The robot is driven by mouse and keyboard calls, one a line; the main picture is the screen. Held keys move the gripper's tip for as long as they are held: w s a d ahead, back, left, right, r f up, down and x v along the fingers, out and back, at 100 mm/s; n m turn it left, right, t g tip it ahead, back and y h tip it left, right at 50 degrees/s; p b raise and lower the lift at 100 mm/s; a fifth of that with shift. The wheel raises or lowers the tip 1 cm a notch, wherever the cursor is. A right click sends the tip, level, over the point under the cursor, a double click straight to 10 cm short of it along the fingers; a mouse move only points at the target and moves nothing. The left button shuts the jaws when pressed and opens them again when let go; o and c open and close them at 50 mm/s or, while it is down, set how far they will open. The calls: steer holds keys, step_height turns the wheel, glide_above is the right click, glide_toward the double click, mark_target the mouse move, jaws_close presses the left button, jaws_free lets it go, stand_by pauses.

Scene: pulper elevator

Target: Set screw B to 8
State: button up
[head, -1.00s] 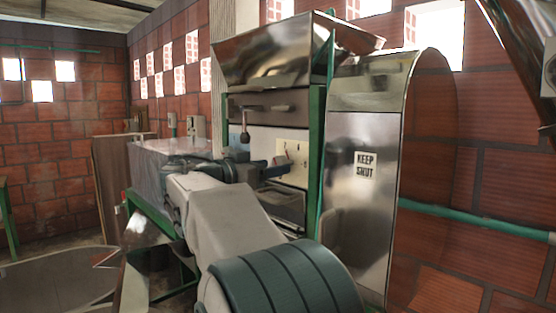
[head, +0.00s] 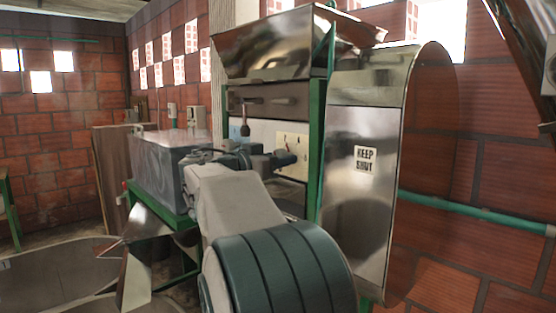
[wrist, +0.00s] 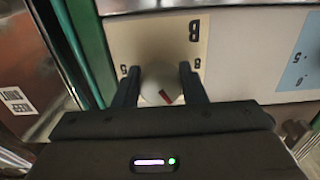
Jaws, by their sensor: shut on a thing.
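Screw B is a pale round knob (wrist: 160,84) with a red mark, on a cream plate (wrist: 150,38) lettered B. Small figures stand on both sides of it in the wrist view, one looking like an 8 at the right; the wrist view is turned, so the plate's print is not upright. My gripper (wrist: 158,72) has one finger on each side of the knob and is shut on it. The red mark slants between the fingers. In the head view my gripper (head: 287,158) is at the cream plate (head: 293,138), and the knob is hidden.
A blue plate (wrist: 300,58) is beside the cream one. A green post (head: 315,150) and a curved metal cover (head: 362,215) marked KEEP SHUT stand close to my gripper's right. A hopper (head: 280,45) is above. A metal box (head: 165,160) stands at the left.

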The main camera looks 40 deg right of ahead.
steer(key=shift+s+d+r+n+b, duration=0.1)
steer(key=shift+r+n+b, duration=0.1)
steer(key=shift+n+b, duration=0.15)
stand_by(0.6)
steer(key=shift+b, duration=0.35)
steer(key=shift+f+n+b, duration=0.1)
steer(key=shift+n+b, duration=0.75)
steer(key=shift+n, duration=0.2)
steer(key=n+b, duration=0.1)
steer(key=n, duration=0.1)
steer(key=shift+n, duration=0.4)
steer(key=n, duration=0.3)
steer(key=n+b, duration=0.1)
steer(key=n, duration=0.2)
steer(key=shift+s+r, duration=0.1)
steer(key=shift+r, duration=0.1)
